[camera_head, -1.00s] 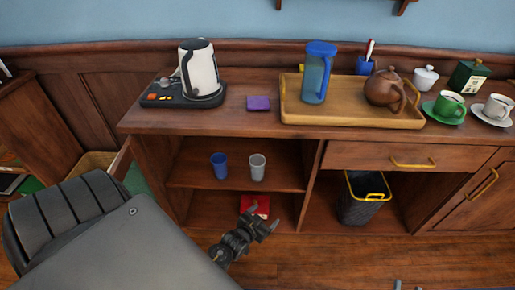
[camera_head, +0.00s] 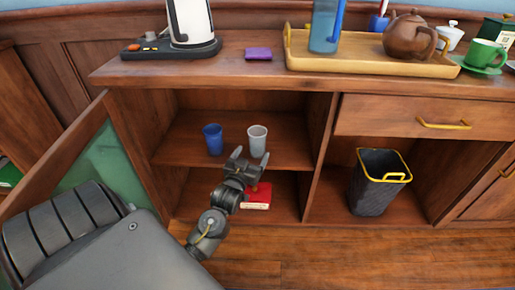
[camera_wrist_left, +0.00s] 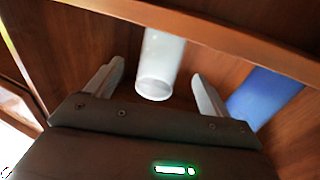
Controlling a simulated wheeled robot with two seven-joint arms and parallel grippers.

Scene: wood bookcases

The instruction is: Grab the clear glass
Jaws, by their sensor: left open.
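The clear glass (camera_head: 257,140) looks greyish-white and stands upright on the middle shelf of the open compartment, right of a blue cup (camera_head: 213,139). My left gripper (camera_head: 250,157) is open and empty, just in front of and slightly below the clear glass. In the left wrist view the clear glass (camera_wrist_left: 160,64) shows between and beyond the two spread fingers (camera_wrist_left: 157,84), not gripped. The blue cup (camera_wrist_left: 262,96) is beyond the right finger there. My right gripper is not in view.
A red book (camera_head: 256,196) lies on the compartment floor under the shelf. An open cabinet door (camera_head: 60,165) stands at the left. A dark waste bin (camera_head: 376,185) is at the right. A tray (camera_head: 375,66) and kettle (camera_head: 190,22) are on the countertop.

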